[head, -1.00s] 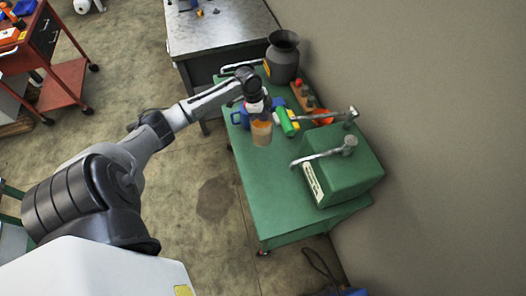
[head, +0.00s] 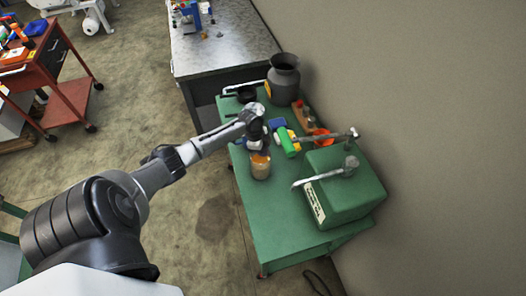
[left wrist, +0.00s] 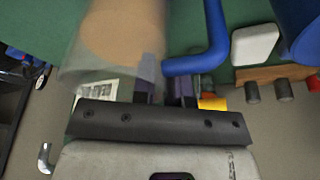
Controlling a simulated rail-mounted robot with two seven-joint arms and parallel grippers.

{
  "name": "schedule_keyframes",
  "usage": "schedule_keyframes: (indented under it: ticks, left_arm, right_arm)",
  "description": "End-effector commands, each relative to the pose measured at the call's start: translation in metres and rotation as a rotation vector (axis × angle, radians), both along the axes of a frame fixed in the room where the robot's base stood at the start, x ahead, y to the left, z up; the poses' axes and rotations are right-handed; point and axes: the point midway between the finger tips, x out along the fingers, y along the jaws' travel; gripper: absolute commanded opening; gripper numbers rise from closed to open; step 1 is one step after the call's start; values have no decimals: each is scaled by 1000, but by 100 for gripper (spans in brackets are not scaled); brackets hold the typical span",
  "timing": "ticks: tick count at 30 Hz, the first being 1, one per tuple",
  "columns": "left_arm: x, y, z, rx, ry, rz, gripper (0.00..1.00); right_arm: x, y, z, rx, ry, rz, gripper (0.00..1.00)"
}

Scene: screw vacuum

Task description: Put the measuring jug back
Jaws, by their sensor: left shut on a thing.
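The measuring jug (head: 261,168) is a clear vessel with orange-brown contents or tint, seen near the table's left edge in the head view. It fills the upper left of the left wrist view (left wrist: 115,35), blurred. My left gripper (head: 258,145) is shut on the jug at its upper side. A bent blue bar (left wrist: 212,45) that looks like a handle runs to the fingertips in the wrist view. The jug looks roughly upright; I cannot tell if its base touches the green table (head: 270,215). My right gripper is out of view.
A green box (head: 345,195) with a metal lever stands on the right. A green bottle (head: 288,142), an orange bowl (head: 321,136), a wooden rack (head: 300,117) and a dark pot (head: 284,82) stand behind. Bare green tabletop lies in front of the jug.

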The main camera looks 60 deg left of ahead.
Motion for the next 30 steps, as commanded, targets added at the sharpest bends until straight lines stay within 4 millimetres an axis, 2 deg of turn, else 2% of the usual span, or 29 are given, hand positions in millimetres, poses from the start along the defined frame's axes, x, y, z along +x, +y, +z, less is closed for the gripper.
schedule_keyframes:
  ticks: [4, 17, 18, 24, 26, 30]
  left_arm:
    - [1, 0, -7, 1, -3, 0, 0]
    - [1, 0, -11, 1, -4, 0, 0]
    - [0, 0, -11, 1, -2, 0, 17]
    - [0, 0, -11, 1, -1, -1, 36]
    - [0, 0, -11, 1, -1, -1, 40]
    - [0, 0, -11, 1, -1, -1, 40]
  right_arm:
    - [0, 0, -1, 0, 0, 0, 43]
    - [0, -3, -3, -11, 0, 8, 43]
    - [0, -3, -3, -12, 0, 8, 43]
    - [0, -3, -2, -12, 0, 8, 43]
    - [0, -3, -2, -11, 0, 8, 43]
    - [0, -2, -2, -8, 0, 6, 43]
